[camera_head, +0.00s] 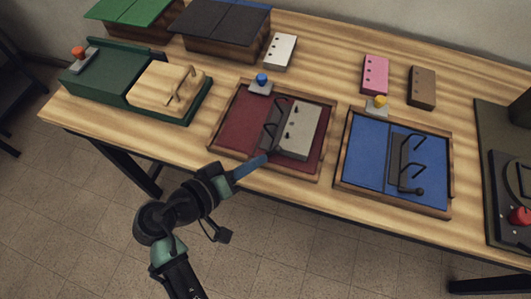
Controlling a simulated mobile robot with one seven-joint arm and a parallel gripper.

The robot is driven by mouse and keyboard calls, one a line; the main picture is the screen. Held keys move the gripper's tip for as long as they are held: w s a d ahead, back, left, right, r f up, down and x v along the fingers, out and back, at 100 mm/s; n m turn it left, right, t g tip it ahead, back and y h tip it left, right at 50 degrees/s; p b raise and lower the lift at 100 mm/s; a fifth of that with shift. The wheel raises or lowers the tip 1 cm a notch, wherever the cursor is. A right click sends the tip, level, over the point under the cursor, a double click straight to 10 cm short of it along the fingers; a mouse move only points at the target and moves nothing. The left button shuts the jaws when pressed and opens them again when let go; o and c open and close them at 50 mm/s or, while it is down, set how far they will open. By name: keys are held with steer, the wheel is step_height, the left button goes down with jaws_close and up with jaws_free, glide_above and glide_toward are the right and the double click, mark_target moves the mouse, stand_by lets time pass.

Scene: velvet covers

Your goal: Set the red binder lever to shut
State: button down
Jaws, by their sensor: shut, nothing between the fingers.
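The red binder (233,117) lies open in a wooden tray near the table's front edge. A dark ring plate (270,130) runs along its middle, with dark rings. A light grey punched block (302,130) lies on its right half, against the plate. My gripper (260,162) is shut and empty, with its blue tip over the tray's front edge by the near end of the ring plate. The red binder's lever cannot be made out; the tip covers that area. I cannot tell whether the tip touches anything.
A blue binder (365,157) with a black lever knob (420,191) lies to the right. White (281,51), pink (375,74) and brown (422,87) punched blocks lie behind. A machine with a red knob (520,216) is far right.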

mark_target(275, 151)
steer(key=shift+x, duration=1.8)
steer(key=shift+s+d+m+y, duration=0.1)
steer(key=shift+d+m+y, duration=0.15)
steer(key=shift+m+y, duration=0.15)
steer(key=shift+s+d+f+m+y+p, duration=0.2)
steer(key=shift+d+m+y, duration=0.15)
steer(key=shift+m+y, duration=0.15)
steer(key=shift+s+d+f+m+y+p, duration=0.1)
steer(key=shift+d+m+y+p, duration=0.1)
steer(key=shift+d+m+y, duration=0.3)
steer(key=shift+f, duration=0.15)
steer(key=shift+d+f, duration=0.1)
